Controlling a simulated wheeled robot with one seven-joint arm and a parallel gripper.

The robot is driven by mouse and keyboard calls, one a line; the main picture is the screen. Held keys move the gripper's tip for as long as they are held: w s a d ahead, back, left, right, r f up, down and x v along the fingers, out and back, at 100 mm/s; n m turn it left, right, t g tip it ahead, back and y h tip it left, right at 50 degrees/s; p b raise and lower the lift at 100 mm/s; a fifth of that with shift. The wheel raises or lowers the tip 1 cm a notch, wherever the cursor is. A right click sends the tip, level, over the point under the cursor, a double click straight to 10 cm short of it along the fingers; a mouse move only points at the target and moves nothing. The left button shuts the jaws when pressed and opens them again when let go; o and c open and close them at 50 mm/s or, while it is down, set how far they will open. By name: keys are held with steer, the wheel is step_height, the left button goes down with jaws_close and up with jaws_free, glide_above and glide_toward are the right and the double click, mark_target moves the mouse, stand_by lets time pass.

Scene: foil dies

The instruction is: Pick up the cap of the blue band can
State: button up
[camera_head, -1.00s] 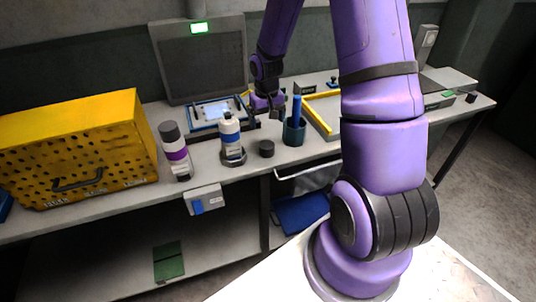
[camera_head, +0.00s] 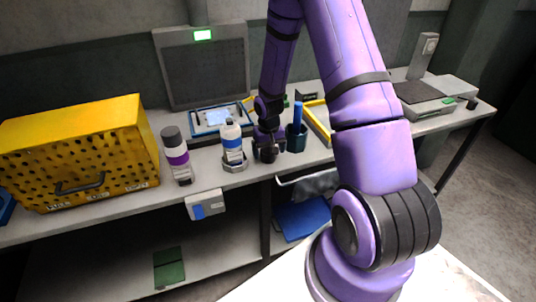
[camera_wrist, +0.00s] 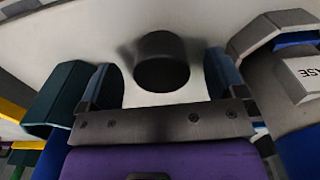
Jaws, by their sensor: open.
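The blue band can (camera_head: 232,143) is white with a blue band and stands upright in a grey holder (camera_head: 235,165) on the bench. A short dark round cap (camera_wrist: 162,62) stands on the pale bench top, apart from the can. My gripper (camera_head: 267,143) is just above the cap, to the right of the can; it hides most of the cap in the head view. In the wrist view my open gripper (camera_wrist: 163,85) has one finger on each side of the cap, with gaps on both sides. The blue band can shows at the right edge there (camera_wrist: 302,148).
A dark teal cup (camera_head: 296,141) with a blue pen stands close right of my gripper. A purple band can (camera_head: 177,157) stands further left, beside a yellow perforated box (camera_head: 75,150). A blue-framed tray (camera_head: 215,118) lies behind. The bench's front edge is close in front.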

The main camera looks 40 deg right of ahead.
steer(key=shift+f, duration=1.1)
steer(key=c, duration=1.1)
steer(key=shift+o, duration=0.2)
steer(key=shift+r, duration=0.15)
